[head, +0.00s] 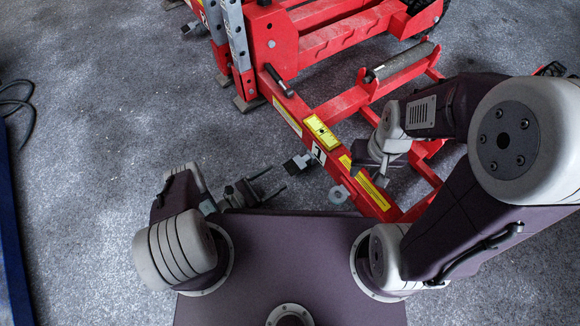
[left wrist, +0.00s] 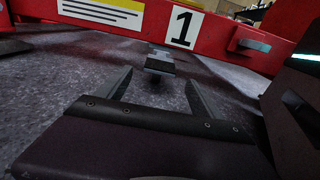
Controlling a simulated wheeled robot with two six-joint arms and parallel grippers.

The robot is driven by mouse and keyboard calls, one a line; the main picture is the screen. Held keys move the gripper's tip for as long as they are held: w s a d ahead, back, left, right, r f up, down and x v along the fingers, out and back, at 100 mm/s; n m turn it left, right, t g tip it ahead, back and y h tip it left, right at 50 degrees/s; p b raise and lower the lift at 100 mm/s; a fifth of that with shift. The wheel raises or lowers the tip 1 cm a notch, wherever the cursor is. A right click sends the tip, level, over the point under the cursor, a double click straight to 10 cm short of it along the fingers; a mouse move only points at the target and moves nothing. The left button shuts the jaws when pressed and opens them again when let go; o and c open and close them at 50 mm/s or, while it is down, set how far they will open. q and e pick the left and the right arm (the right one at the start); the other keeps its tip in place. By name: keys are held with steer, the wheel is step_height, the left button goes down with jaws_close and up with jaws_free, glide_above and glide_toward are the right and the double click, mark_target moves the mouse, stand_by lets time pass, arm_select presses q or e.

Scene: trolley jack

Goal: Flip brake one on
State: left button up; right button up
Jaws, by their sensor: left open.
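The red trolley jack (head: 340,110) has a lower side beam with a white "1" label (head: 318,153), which also shows in the left wrist view (left wrist: 183,28). Beside this label a small black brake pedal (head: 297,163) sticks out from the beam over the floor. In the left wrist view the pedal (left wrist: 160,66) lies ahead, lined up with the gap between my fingers. My left gripper (head: 278,178) is open and empty, its fingertips close to the pedal; I cannot tell whether they touch. My right gripper (head: 375,170) is near the beam's right part; its jaw state is unclear.
A yellow level (head: 321,132) sits on the beam, and a grey roller (head: 402,62) lies behind it. A metal tab (head: 339,194) sticks out farther along the beam. Grey floor (head: 110,110) is free on the left, with a blue edge (head: 14,240) at far left.

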mark_target(290, 169)
arm_select(q)
steer(key=b+x, duration=0.1)
steer(key=x, duration=0.2)
steer(key=b+x, duration=0.2)
steer(key=x, duration=0.2)
steer(key=shift+w+d+f, duration=0.1)
steer(key=shift+d+f, duration=0.1)
steer(key=shift+d, duration=0.1)
steer(key=shift+w+d+r+b, duration=0.2)
steer(key=shift+w+d+b, duration=0.05)
steer(key=shift+b, duration=0.05)
